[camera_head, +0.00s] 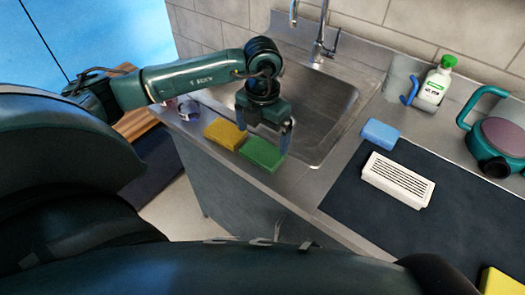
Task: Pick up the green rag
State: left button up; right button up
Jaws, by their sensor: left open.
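The green rag (262,155) is a flat, folded-looking green rectangle on the metal counter, near its front edge and in front of the sink. My left gripper (264,136) points down above and just behind the rag, with its fingers apart and nothing between them. One fingertip overlaps the rag's right back corner in the view; I cannot tell whether it touches. My right gripper is not in view.
A yellow cloth (225,133) lies close to the rag's left. The sink basin (325,105) is behind. To the right are a blue sponge (380,134), a white vent grille (398,180) on a dark mat (400,240), a spray bottle (434,84) and a green machine (495,135).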

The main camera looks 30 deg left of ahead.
aim_at(262, 150)
pick_arm(q)
jog(key=shift+f+p, duration=0.65)
jog(key=shift+f, duration=2.05)
jog(key=c, duration=0.6)
